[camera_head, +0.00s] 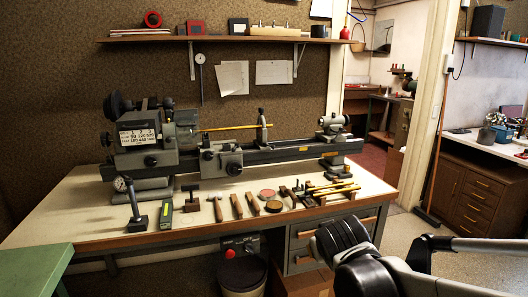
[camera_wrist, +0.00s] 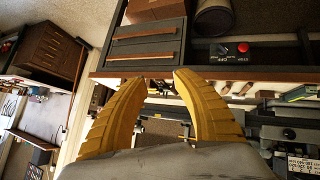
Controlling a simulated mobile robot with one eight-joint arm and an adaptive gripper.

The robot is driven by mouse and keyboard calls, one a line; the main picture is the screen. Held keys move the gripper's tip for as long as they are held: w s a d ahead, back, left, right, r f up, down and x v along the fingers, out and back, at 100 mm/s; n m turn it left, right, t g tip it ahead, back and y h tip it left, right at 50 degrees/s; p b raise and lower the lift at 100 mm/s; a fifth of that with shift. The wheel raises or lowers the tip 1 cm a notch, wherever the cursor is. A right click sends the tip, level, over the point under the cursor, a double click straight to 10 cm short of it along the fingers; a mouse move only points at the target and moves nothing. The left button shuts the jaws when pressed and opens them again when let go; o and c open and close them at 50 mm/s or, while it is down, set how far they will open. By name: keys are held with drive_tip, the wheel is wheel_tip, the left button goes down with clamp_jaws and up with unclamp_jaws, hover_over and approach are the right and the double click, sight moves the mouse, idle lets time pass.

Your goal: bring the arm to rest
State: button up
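My gripper (camera_wrist: 162,79) shows in the wrist view as two yellow ribbed fingers, apart at the tips with an empty gap between them. Beyond the gap, the bench's front edge and drawers appear upside down. In the head view only part of my arm shows at the lower right, in front of the bench; the gripper cannot be made out there. The workbench (camera_head: 60,208) carries a grey lathe (camera_head: 230,155). Nothing is held by the gripper.
Hand tools, including a hammer (camera_head: 215,208), lie along the bench front. Drawers (camera_head: 305,258), a red-buttoned switch box (camera_head: 241,247) and a dark bin (camera_head: 243,276) are below. A green surface (camera_head: 35,270) stands front left. Floor is open at right, before a brown cabinet (camera_head: 470,190).

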drive_tip(key=s+d+f+m+g, duration=0.1)
drive_tip(key=s, duration=0.9)
drive_tip(key=s+d+m+g+y, duration=0.1)
drive_tip(key=s+d, duration=0.1)
drive_tip(key=s, duration=0.9)
drive_tip(key=shift+d+f+y, duration=0.15)
drive_tip(key=shift+f+y, duration=0.15)
drive_tip(key=shift+f, duration=0.05)
drive_tip(key=shift+w, duration=0.1)
idle(3.6)
